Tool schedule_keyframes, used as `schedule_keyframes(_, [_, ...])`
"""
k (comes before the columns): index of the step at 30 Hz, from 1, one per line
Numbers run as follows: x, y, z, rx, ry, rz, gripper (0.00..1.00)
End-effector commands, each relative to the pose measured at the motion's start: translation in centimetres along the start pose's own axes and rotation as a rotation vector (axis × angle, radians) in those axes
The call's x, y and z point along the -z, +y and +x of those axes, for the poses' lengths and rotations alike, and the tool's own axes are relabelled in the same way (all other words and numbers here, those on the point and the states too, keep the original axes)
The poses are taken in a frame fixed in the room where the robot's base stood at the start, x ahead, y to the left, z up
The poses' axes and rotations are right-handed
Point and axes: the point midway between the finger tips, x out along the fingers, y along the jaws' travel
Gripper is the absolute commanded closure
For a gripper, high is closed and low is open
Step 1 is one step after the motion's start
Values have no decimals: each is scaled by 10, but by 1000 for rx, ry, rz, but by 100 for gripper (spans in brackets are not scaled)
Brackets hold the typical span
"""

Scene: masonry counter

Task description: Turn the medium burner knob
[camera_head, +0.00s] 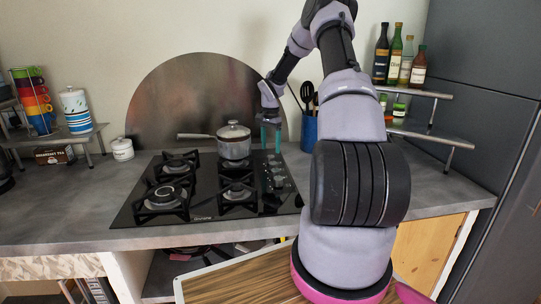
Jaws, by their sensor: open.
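The black glass cooktop (205,190) is set in the grey counter, with several burners. Its knobs (277,178) stand in a column along the right side. They are small here, and I cannot tell which one is the medium burner knob. My gripper (271,137) points down above the far end of the knob column, with teal fingers open and empty. I cannot tell how far its tips are above the glass. My arm crosses the right of the view and hides part of the counter.
A lidded pot (233,141) stands on the back right burner, left of my gripper, its handle pointing left. A blue utensil holder (309,131) is close on the right. A bottle shelf (420,92) stands farther right. The counter left of the cooktop (75,195) is clear.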

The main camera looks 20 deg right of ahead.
Motion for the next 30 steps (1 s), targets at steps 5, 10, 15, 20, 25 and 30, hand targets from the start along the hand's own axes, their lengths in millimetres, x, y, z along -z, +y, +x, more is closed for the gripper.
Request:
schedule_keyframes(5, [0, 1, 28, -2, -3, 2, 26])
schedule_keyframes(10, [0, 0, 40, 0, -1, 1, 26])
schedule_keyframes(15, [0, 0, 42, 0, 0, 1, 26])
schedule_keyframes(20, [0, 0, 42, 0, 0, 1, 38])
schedule_keyframes(25, [0, 0, 42, 0, 0, 1, 100])
schedule_keyframes(30, [0, 0, 42, 0, 0, -3, 100])
